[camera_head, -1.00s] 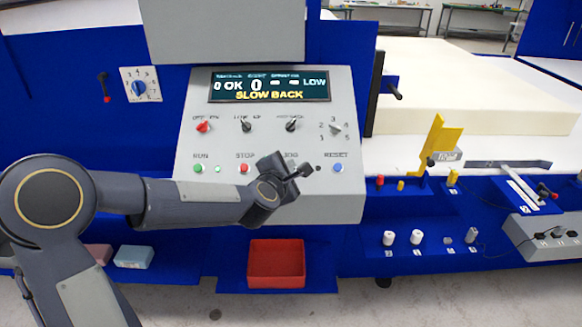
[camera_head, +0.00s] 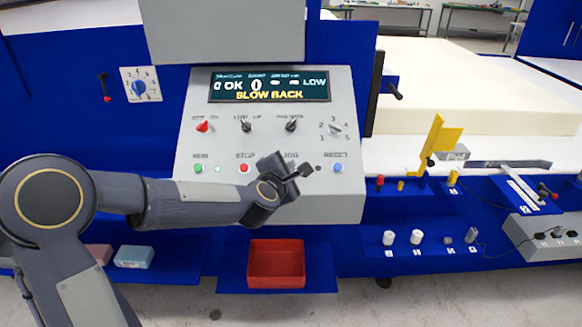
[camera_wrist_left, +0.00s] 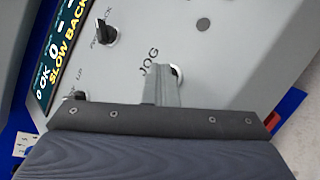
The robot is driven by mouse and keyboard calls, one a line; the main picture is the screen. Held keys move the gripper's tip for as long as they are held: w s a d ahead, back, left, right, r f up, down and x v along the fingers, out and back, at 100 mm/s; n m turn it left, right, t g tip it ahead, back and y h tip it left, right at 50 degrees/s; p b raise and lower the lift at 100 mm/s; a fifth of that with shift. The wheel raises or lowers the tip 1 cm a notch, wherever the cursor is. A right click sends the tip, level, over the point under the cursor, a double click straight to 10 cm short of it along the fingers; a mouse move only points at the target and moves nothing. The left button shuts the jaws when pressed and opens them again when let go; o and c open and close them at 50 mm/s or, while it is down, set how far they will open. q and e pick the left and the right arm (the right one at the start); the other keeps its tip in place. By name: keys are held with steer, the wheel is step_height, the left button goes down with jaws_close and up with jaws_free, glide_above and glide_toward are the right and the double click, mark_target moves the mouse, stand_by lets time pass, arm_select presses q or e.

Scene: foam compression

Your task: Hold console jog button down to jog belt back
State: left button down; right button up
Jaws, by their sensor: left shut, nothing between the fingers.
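The grey control console (camera_head: 345,200) stands in the middle, its display (camera_head: 268,87) reading OK, 0, LOW and SLOW BACK. The JOG label (camera_head: 291,155) also shows in the left wrist view (camera_wrist_left: 149,62). My left gripper (camera_head: 304,171) is shut with nothing between its fingers, its tips at the console face just by this label. In the left wrist view the fingers (camera_wrist_left: 163,88) cover the jog button's place; a dark edge shows beside the tips. I cannot tell whether the button is pressed. My right gripper is not in view.
The green RUN button (camera_head: 198,168), red STOP button (camera_head: 244,168) and blue RESET button (camera_head: 338,168) share the row. Switches (camera_head: 246,126) sit above. A red bin (camera_head: 276,264) is below the console. A cream foam block (camera_head: 470,85) lies on the right.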

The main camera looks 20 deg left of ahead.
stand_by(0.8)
arm_select(q)
steer(key=shift+s+d+r+p, duration=0.15)
steer(key=shift+s+r+p, duration=0.25)
steer(key=shift+r, duration=0.3)
steer(key=r+p, duration=0.1)
steer(key=s+r, duration=0.1)
steer(key=r, duration=0.1)
steer(key=s+r+p, duration=0.1)
steer(key=shift+s+d+r+p, duration=0.15)
steer(key=shift+s+d+p, duration=0.1)
steer(key=shift+d+p, duration=0.1)
